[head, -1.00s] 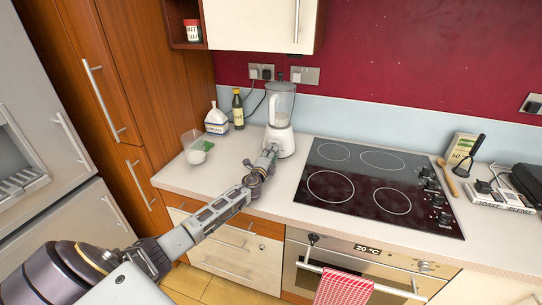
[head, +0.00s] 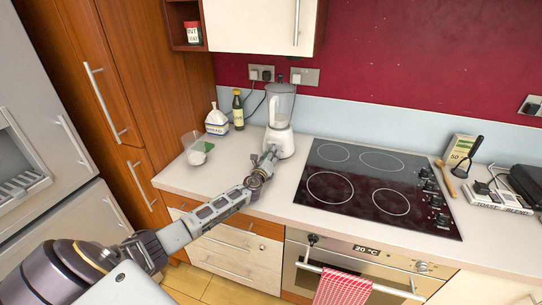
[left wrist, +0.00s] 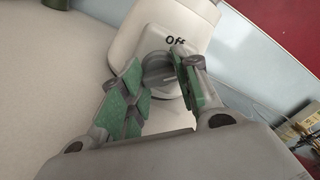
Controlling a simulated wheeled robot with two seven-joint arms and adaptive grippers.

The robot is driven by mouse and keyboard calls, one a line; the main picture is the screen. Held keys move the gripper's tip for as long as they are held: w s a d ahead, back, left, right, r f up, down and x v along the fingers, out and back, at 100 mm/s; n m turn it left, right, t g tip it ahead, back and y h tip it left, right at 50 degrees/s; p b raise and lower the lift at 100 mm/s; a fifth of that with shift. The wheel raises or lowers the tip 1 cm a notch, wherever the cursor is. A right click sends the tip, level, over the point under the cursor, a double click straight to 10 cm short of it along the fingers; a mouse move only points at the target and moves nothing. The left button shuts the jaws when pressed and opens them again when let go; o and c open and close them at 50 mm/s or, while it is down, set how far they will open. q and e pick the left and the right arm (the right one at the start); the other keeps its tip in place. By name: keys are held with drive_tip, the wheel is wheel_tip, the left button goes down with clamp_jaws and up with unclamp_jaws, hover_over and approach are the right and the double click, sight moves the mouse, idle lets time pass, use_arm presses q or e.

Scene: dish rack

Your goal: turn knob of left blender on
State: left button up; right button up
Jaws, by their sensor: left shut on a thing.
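The white blender (head: 279,125) with a clear jug stands upright on the counter, left of the hob. Its base (left wrist: 128,32) fills the top of the left wrist view, with the word "Off" above a round grey knob (left wrist: 157,70). My left gripper (head: 271,150) is at the front of the base. In the left wrist view its green-padded fingers (left wrist: 160,82) are on either side of the knob, shut on it. The fingers hide the knob's sides. My right gripper is not in view.
A black glass hob (head: 375,185) lies right of the blender. A clear container (head: 196,148), a white bag (head: 216,120) and a dark bottle (head: 238,109) stand to the left. A wall cabinet (head: 262,22) hangs above. The counter (head: 215,180) in front is clear.

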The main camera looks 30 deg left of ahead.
use_arm(q)
drive_tip(key=shift+m, duration=1)
drive_tip(key=shift+m+p, duration=0.4)
drive_tip(key=shift+m, duration=0.1)
drive_tip(key=shift+m+p, duration=0.65)
drive_tip(key=shift+m, duration=1.25)
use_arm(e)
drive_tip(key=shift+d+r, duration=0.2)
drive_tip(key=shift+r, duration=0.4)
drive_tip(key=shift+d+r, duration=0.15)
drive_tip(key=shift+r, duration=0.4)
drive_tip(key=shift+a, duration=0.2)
use_arm(q)
drive_tip(key=o, duration=1)
drive_tip(key=shift+v, duration=6)
